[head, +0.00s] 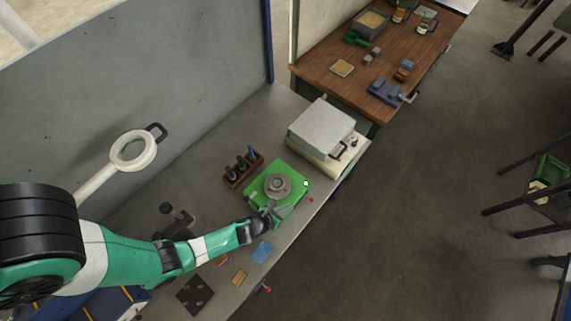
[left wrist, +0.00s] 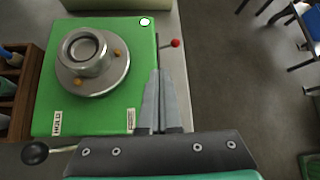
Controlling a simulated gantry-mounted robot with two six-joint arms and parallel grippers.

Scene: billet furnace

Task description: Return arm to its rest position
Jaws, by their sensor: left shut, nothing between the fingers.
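My left arm reaches in from the left in the head view, with its left gripper (head: 272,208) at the front edge of a green fixture plate. In the left wrist view the left gripper (left wrist: 160,75) is shut, its fingers together with nothing between them, over the plate's right edge. The green plate (head: 294,204) carries a round grey metal flange; the plate (left wrist: 45,110) and the flange (left wrist: 95,60) also show in the left wrist view. A black-knobbed lever (left wrist: 36,152) lies at lower left there. My right gripper is not in view.
A grey box furnace (head: 320,127) stands behind the plate. A tool rack (head: 243,170) is to its left, and a magnifier lamp (head: 133,151) is near my arm. A wooden bench (head: 330,76) holds parts. The floor at right is partly open.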

